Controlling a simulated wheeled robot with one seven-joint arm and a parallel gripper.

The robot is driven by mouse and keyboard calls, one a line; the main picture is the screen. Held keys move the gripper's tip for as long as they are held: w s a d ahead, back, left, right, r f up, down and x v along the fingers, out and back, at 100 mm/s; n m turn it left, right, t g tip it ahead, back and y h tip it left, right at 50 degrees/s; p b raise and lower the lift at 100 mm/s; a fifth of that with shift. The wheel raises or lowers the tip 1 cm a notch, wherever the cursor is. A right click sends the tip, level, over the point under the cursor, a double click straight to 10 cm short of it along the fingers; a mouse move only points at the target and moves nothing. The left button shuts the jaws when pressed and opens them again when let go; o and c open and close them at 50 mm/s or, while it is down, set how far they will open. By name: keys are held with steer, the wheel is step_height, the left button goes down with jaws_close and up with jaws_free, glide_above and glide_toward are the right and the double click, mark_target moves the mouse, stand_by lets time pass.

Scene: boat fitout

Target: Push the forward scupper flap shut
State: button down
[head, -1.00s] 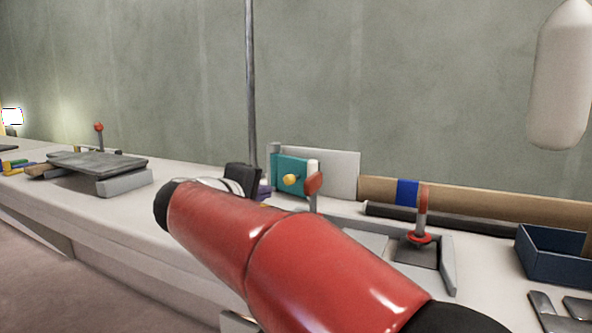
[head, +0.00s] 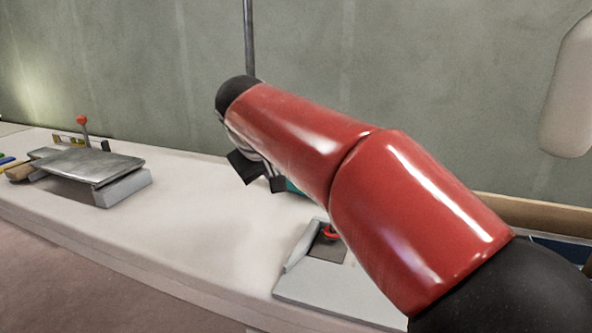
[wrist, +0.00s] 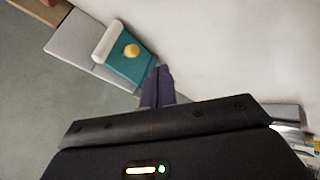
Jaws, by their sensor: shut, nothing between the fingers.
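A teal panel (wrist: 122,68) with a yellow knob (wrist: 131,51) and a white edge strip stands against a pale grey board (wrist: 78,38) in the wrist view. It looks like the scupper flap, but I cannot be sure. In the head view only a sliver of teal (head: 293,188) shows behind my arm. My gripper (wrist: 158,86) has its purple fingers shut and empty, close beside the teal panel's lower right edge in the wrist view. I cannot tell whether they touch it. In the head view my arm hides the fingertips.
A grey plate (head: 90,164) on a block stands at the left of the white bench, with a red-tipped lever (head: 82,125) behind it. A grey-framed fitting (head: 325,285) with a red part lies below my arm. A pole (head: 249,40) rises behind. The bench between is clear.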

steer(key=x, duration=0.9)
steer(key=shift+w+d+r, duration=0.2)
steer(key=shift+w+d, duration=0.6)
steer(key=shift+d, duration=0.25)
steer(key=shift+w+d, duration=0.45)
steer(key=shift+w, duration=0.05)
steer(key=shift+d, duration=0.1)
steer(key=shift+w+d+p, duration=0.2)
steer(key=shift+d+p, duration=0.05)
steer(key=shift+d, duration=0.35)
steer(key=shift+w+d+p, duration=0.25)
steer(key=shift+d, duration=0.35)
